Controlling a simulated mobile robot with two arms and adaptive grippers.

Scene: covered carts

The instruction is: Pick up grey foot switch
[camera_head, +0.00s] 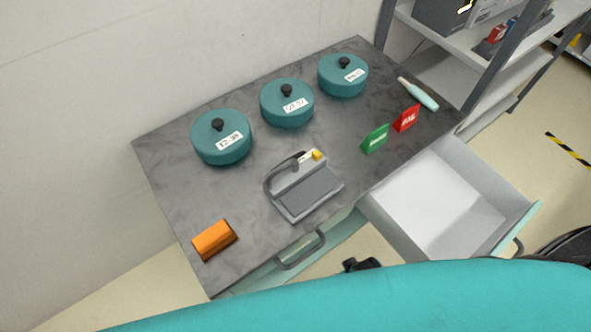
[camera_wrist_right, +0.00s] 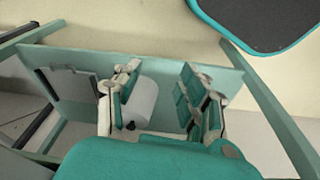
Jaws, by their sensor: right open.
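The grey foot switch (camera_head: 305,187) lies on the dark grey cart top, near its front edge. It has a flat pedal plate, a dark curved bar at its left and back, and a small yellow part at its back. My right gripper (camera_wrist_right: 165,98) shows in the right wrist view with its two fingers apart and no foot switch between them. It faces a teal cart frame. My left gripper is not in view.
Three teal lidded pots (camera_head: 287,104) stand along the back. An orange block (camera_head: 214,240) lies front left. Green (camera_head: 375,139) and red (camera_head: 406,118) signs and a pale teal tool (camera_head: 419,94) are on the right. An empty white drawer (camera_head: 440,205) stands open at front right.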

